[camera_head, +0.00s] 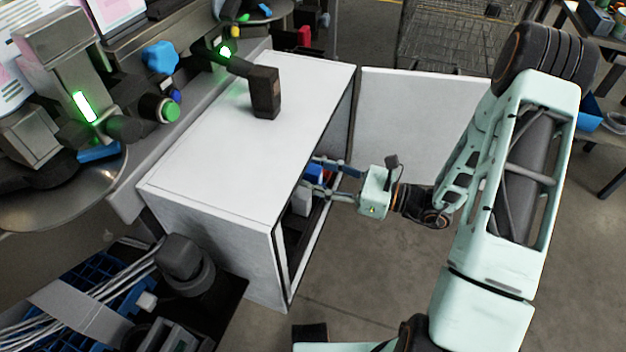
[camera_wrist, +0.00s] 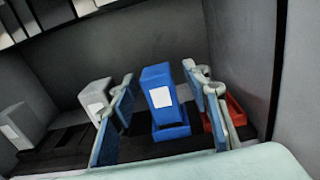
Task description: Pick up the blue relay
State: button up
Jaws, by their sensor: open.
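The blue relay (camera_wrist: 158,88) stands upright inside the cabinet, with a white label on its front and a blue base under it. It shows in part in the head view (camera_head: 315,172), behind my fingers at the cabinet opening. My gripper (camera_wrist: 158,105) is open, with one finger on each side of the relay in the wrist view. A gap shows between each finger and the relay; I cannot tell how deep the fingertips reach beside it. In the head view my gripper (camera_head: 325,180) reaches into the cabinet's open side from the right.
A grey relay (camera_wrist: 97,97) stands left of the left finger, another (camera_wrist: 22,125) farther left. A red socket (camera_wrist: 235,108) lies beside the right finger. The open door (camera_head: 420,120) stands behind my arm.

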jog(key=shift+a, duration=0.1)
jog(key=shift+c, duration=0.2)
grip_shut()
jog(key=shift+r, duration=0.1)
